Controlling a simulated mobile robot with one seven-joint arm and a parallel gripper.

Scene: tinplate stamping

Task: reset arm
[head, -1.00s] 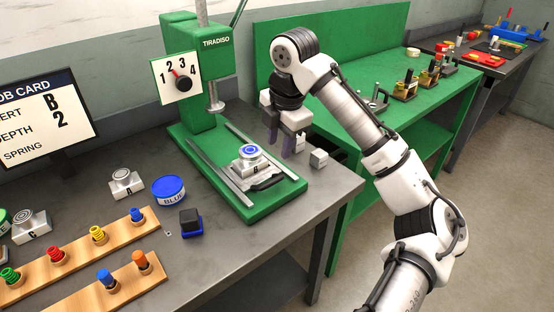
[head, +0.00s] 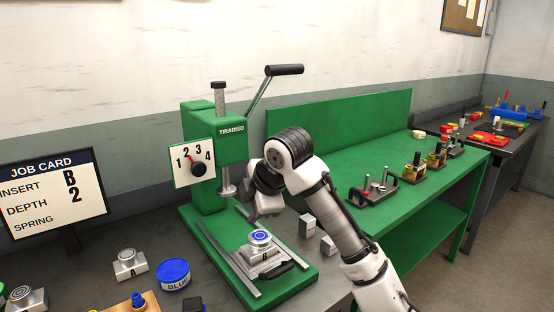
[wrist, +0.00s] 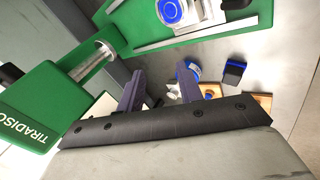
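My gripper (head: 262,210) hangs beside the green press (head: 210,170), to the right of its ram, in the head view. In the wrist view its two purple fingers (wrist: 160,84) stand apart with nothing held between them. Insert B (head: 264,252), a silver block with a blue-topped disc, sits on the press bed between the rails. It also shows at the top of the wrist view (wrist: 180,12). The job card (head: 52,195) reads insert B, depth 2, with nothing legible after spring. The dial (head: 195,164) on the press carries the numbers 1 to 4.
Insert A (head: 129,264), a blue tin (head: 173,275) and another insert (head: 25,298) stand on the grey bench at left. Two grey blocks (head: 308,227) stand right of the press. A green bench (head: 395,195) with fixtures lies behind my arm.

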